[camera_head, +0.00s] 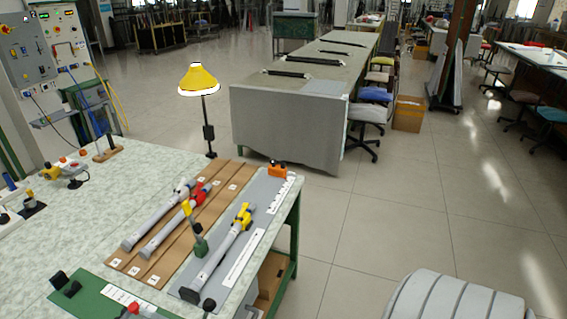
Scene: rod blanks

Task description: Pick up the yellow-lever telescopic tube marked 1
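A grey telescopic tube with a yellow lever (222,250) lies lengthwise on a grey board (274,186) at the right of the near table. Its yellow clamp is at the far end, and its near end is by a black block. Two similar grey tubes lie on the brown grooved board to its left: one with a red lever (167,228) and one with a white or pale lever (147,224). No gripper of mine shows in this view.
A green stand with a yellow handle (200,247) stands beside the yellow-lever tube. An orange block (277,169) sits at the grey board's far end. A yellow lamp (199,79) rises behind the brown board (228,176). Open floor lies right of the table.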

